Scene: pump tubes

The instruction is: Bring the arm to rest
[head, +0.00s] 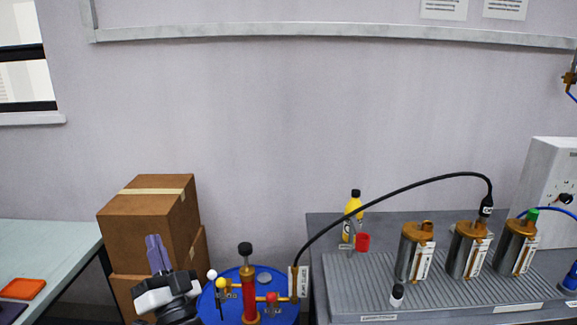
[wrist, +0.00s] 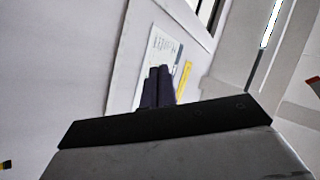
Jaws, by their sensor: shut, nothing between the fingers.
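My gripper (head: 154,240) shows at the lower left in the head view, its fingers pointing up in front of the cardboard boxes. The fingers are together and hold nothing. In the wrist view my gripper (wrist: 158,75) also appears shut, with only wall, papers and a window frame beyond it. The rest of my arm is mostly cut off by the lower edge of the head view.
Stacked cardboard boxes (head: 145,215) stand behind my gripper. Just right of it is a blue drum (head: 212,307) with a red pump (head: 249,295). A black hose (head: 400,190) arches to the middle metal canister (head: 463,252) on the grey bench (head: 345,300).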

